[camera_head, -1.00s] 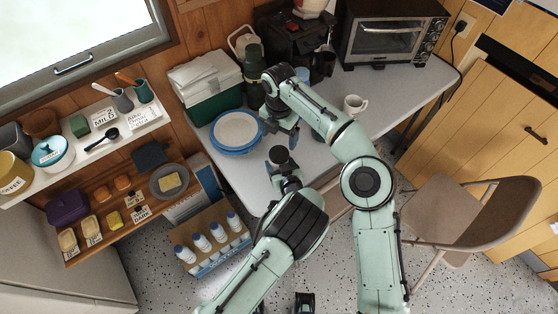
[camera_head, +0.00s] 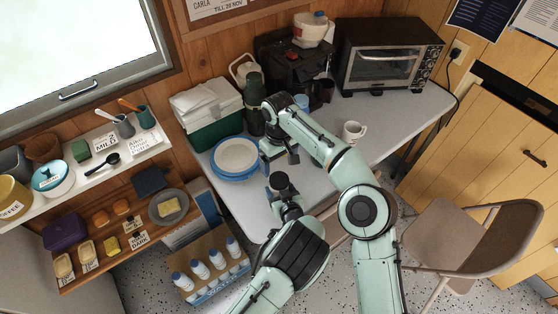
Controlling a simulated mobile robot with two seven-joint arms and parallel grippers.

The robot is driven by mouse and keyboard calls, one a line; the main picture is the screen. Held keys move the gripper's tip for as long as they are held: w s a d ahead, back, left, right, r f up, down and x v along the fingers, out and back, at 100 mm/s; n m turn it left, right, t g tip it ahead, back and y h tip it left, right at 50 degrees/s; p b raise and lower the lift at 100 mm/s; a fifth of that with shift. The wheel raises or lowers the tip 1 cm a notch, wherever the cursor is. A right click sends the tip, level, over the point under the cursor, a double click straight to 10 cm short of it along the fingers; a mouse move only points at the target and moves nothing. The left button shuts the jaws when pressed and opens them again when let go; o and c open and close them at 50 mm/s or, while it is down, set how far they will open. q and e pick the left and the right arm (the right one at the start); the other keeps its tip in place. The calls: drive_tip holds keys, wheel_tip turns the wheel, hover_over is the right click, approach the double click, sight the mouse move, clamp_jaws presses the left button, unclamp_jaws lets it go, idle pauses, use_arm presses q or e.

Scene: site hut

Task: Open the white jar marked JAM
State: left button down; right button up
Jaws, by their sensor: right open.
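My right gripper (camera_head: 278,158) is open over the table, just right of the blue-rimmed plate, well away from that jar. My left gripper (camera_head: 284,190) is just below it near the table's front edge. Its fingers are mostly hidden, so I cannot tell whether it is open.
A folding chair (camera_head: 450,235) stands right. A bottle crate (camera_head: 212,275) stands below.

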sight(279, 179)
drive_tip(key=m, duration=0.8)
drive_tip(key=shift+m, duration=0.3)
drive_tip(key=shift+f, duration=4.05)
drive_tip(key=c, duration=1.1)
drive_tip(key=n, duration=0.6)
drive_tip(key=shift+r, duration=0.1)
drive_tip(key=n, duration=0.6)
drive_tip(key=shift+n, duration=0.3)
drive_tip(key=shift+r, duration=0.2)
